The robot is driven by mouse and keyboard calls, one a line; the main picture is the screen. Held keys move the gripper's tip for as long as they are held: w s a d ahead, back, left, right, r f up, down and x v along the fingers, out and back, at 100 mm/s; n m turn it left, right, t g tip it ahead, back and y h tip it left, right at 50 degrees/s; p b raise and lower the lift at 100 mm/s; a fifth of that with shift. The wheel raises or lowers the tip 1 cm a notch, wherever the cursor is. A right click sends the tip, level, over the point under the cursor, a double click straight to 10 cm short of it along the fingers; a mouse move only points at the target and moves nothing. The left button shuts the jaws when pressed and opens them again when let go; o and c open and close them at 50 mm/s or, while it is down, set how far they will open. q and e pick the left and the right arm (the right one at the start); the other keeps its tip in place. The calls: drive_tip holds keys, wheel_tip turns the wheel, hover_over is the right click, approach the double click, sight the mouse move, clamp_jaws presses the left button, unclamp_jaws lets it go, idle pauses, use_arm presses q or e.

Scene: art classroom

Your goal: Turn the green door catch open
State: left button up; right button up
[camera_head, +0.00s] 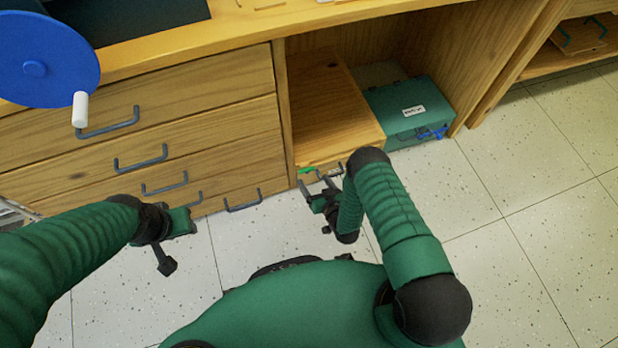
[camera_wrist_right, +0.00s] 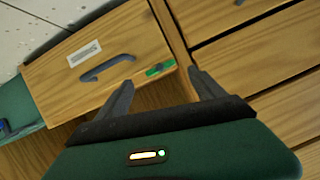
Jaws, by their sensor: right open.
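The green door catch (camera_head: 306,170) sits at the top left of the front of a low wooden cabinet (camera_head: 345,135). In the right wrist view the catch (camera_wrist_right: 160,68) is a short green bar with a dark pivot, beside the dark door handle (camera_wrist_right: 107,68). My right gripper (camera_head: 320,181) is open in front of this door. In the wrist view its fingertips (camera_wrist_right: 162,77) stand on either side of the catch; I cannot tell whether they touch it. My left gripper (camera_head: 176,240) hangs over the floor at the left, its finger opening unclear.
A drawer unit (camera_head: 230,130) with dark handles stands left of the cabinet. A teal case (camera_head: 408,110) lies to its right under the worktop (camera_head: 190,45). A blue disc with a white knob (camera_head: 45,60) juts out at upper left. The tiled floor at right (camera_head: 540,210) is clear.

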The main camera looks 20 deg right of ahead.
use_arm(q)
drive_tip(key=b+x, duration=0.2)
drive_tip(key=x, duration=0.1)
drive_tip(key=shift+s+f, duration=0.1)
drive_tip(key=shift+s, duration=0.25)
use_arm(e)
drive_tip(key=x, duration=0.5)
drive_tip(key=shift+w+f, duration=0.1)
drive_tip(key=shift+w, duration=0.2)
drive_tip(key=shift+a, duration=0.1)
drive_tip(key=c, duration=1.3)
drive_tip(key=shift+a+r+n+p, duration=0.15)
drive_tip(key=shift+r+n+p, duration=0.05)
drive_tip(key=shift+n+p, duration=0.3)
drive_tip(key=shift+c, duration=0.2)
drive_tip(key=shift+f+n+h, duration=0.2)
drive_tip(key=shift+n+h, duration=0.3)
drive_tip(key=shift+h, duration=0.1)
use_arm(q)
drive_tip(key=shift+r, duration=0.6)
